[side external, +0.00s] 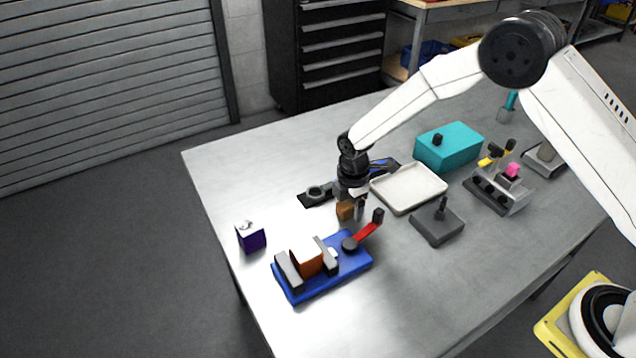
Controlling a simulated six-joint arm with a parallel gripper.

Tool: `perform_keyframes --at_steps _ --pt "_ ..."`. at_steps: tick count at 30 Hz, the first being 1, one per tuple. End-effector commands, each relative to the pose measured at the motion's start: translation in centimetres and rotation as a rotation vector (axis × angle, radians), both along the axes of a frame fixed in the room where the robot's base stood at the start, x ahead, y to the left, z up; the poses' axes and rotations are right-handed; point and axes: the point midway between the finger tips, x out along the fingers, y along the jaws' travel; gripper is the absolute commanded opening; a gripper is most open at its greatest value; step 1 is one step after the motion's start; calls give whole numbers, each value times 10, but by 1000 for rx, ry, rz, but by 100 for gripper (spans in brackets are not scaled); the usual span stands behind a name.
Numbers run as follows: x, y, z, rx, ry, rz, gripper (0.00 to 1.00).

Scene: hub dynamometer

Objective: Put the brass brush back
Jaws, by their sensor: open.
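My gripper (353,207) points down over the middle of the grey table (225,180), and it is open. A small brown-orange block (345,210) shows at its fingertips; I cannot tell whether it lies between the fingers or just beside them. I cannot make out for certain which thing is the brass brush. A grey rack (517,203) at the right holds several small tools with yellow, black and pink ends. A dark tool with a blue part (380,166) lies behind my gripper, partly hidden by it.
A blue clamp fixture (330,284) with an orange block and red lever stands in front of my gripper. A white tray (433,193), a grey block with a post (438,231) and a teal box (460,145) stand to the right. A purple box (252,240) sits at the left edge.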

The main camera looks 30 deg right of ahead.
Motion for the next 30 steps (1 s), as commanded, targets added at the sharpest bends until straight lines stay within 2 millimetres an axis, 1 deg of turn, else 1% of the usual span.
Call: perform_keyframes --at_steps 5,11,14,24,30 --pt "0 0 6 0 -1 0 79" --pt "1 0 24 1 -3 0 79" --pt "1 0 38 1 -3 0 79" --pt "0 0 93 1 -3 0 79" --pt "0 0 114 0 -1 0 79"
